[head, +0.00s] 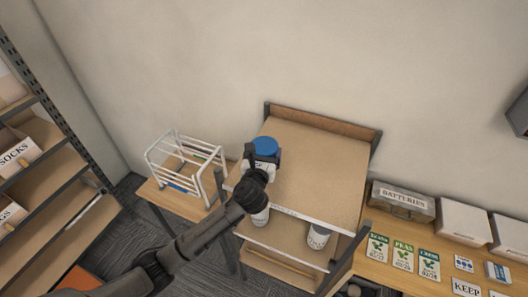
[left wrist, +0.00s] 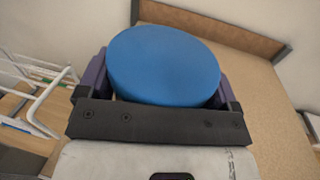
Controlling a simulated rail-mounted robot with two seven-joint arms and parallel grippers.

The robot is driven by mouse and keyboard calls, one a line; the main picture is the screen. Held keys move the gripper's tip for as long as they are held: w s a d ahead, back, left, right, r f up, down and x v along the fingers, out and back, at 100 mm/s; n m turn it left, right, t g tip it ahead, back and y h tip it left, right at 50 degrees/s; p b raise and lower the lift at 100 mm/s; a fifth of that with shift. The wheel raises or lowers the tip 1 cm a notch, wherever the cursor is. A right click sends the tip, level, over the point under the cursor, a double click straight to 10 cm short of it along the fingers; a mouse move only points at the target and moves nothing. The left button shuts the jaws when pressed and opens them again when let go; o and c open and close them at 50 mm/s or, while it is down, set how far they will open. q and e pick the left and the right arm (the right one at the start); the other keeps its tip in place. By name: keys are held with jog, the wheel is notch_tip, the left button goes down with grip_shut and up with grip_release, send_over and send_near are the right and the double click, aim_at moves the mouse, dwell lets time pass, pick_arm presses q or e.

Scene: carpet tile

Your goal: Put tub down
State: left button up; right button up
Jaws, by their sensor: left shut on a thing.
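A tub with a round blue lid (head: 265,146) is at the left side of the top shelf of a wooden shelf unit (head: 318,165) in the head view. My left gripper (head: 252,160) is shut on the tub. In the left wrist view the blue lid (left wrist: 164,64) sits between the two fingers, and most of the tub's body is hidden below the gripper. I cannot tell whether the tub touches the shelf. My right gripper is not in view.
A white wire rack (head: 186,160) stands on a small table left of the unit. White cups (head: 317,237) stand on the lower shelf. A bench at right holds a batteries box (head: 403,202) and seed packets (head: 402,256). The top shelf's middle and right are clear.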

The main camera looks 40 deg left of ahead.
pick_arm(q)
jog(key=o, duration=1.4)
jog(key=v, duration=1.2)
jog(key=s+d+f+n+g+h, duration=0.4)
jog(key=s+f+n+g, duration=0.3)
jog(key=s+f+n, duration=0.8)
jog(key=s+d+f+n+g+h, duration=0.2)
jog(key=s+n, duration=0.4)
jog(key=s+d+f+n+g+h, duration=0.2)
jog(key=s+d+n+g, duration=0.1)
jog(key=s+n, duration=0.3)
jog(key=shift+d+f+n+h+b, duration=0.15)
jog(key=shift+d+n+h+b, duration=0.2)
jog(key=shift+n, duration=0.35)
